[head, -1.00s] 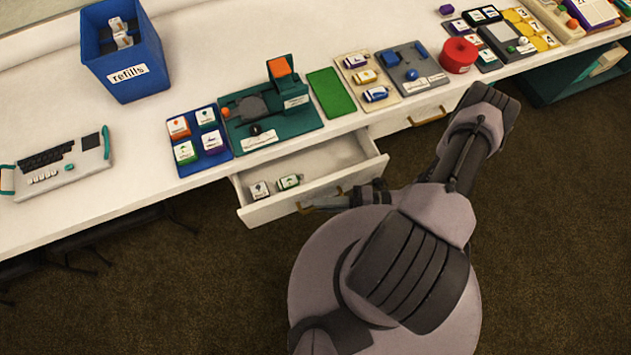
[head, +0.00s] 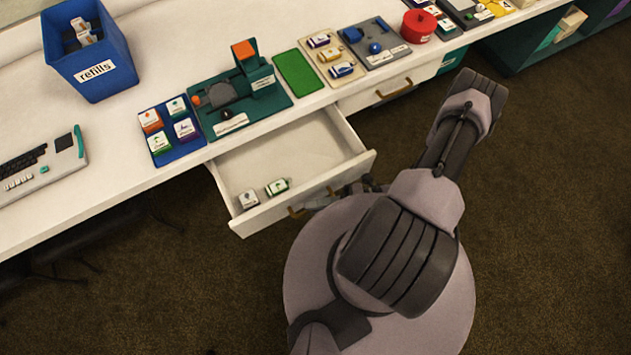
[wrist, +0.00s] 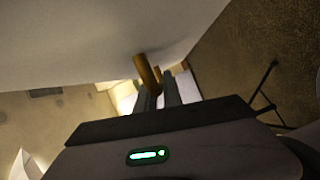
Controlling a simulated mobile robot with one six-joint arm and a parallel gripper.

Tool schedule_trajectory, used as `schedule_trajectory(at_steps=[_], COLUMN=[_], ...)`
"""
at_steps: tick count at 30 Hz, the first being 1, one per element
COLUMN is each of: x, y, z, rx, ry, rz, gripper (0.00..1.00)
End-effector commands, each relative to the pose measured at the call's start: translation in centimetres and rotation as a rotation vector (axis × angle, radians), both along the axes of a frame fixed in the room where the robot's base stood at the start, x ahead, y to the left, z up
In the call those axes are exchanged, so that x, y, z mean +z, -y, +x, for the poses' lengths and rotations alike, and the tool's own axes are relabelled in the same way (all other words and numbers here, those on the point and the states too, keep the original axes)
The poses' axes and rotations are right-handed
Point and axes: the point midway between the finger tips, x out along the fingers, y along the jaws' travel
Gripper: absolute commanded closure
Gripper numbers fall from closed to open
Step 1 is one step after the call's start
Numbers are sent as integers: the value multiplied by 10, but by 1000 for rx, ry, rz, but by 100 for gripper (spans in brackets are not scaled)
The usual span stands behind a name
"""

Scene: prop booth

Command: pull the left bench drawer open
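The left bench drawer (head: 290,155) is white and stands well out from the bench in the head view. Its front has a brass handle (head: 296,213). Two small labelled pieces lie inside near the front: a white one (head: 248,199) and a green and white one (head: 277,187). My gripper (wrist: 160,84) is at the handle, which also shows in the wrist view (wrist: 147,72). The two dark fingers are close together with the handle's end between them. In the head view my gripper is mostly hidden behind my own arm and base.
A second, closed drawer (head: 380,92) sits to the right. The bench top above carries a blue refills bin (head: 92,65), a blue tray (head: 160,153), a teal device (head: 262,95) and a green mat (head: 298,72). Brown carpet (head: 540,220) is clear at right.

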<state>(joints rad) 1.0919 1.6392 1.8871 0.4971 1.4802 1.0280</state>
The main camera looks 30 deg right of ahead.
Motion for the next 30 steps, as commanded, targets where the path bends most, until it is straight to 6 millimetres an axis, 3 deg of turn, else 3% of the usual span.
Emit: schedule_trajectory(at_steps=[1, 3, 4, 19, 23, 30], x=[0, 0, 0, 1, 3, 9], y=[1, 1, 1, 5, 25, 90], z=[1, 0, 0, -1, -9, -35], rx=[-1, -1, -1, -3, -6, -5], ry=[1, 1, 1, 0, 1, 2], rz=[-1, -1, -1, -1, -3, -5], gripper=[83, 70, 67, 67, 67, 67])
